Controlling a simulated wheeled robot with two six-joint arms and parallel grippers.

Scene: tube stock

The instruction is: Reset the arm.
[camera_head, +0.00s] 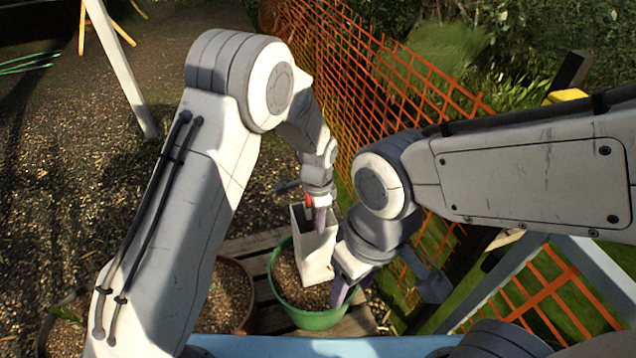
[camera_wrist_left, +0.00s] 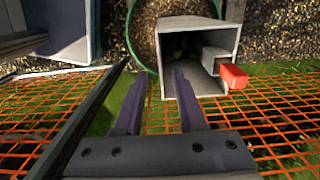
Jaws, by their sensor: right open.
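A white square tube (camera_head: 314,252) stands upright in a soil-filled green pot (camera_head: 312,318). In the left wrist view I look into the tube's open end (camera_wrist_left: 200,60), where a small grey side piece with a red end (camera_wrist_left: 233,77) sits at its right. My left gripper (camera_head: 318,222) is at the tube's top. My right gripper (camera_head: 343,290) is open, low beside the tube's right side.
An orange mesh fence (camera_head: 345,90) runs behind both arms. A brown pot (camera_head: 232,297) stands left of the green pot on wooden slats (camera_head: 262,242). A pale blue frame bar (camera_head: 495,285) is at lower right. Gravel ground at left is mostly open.

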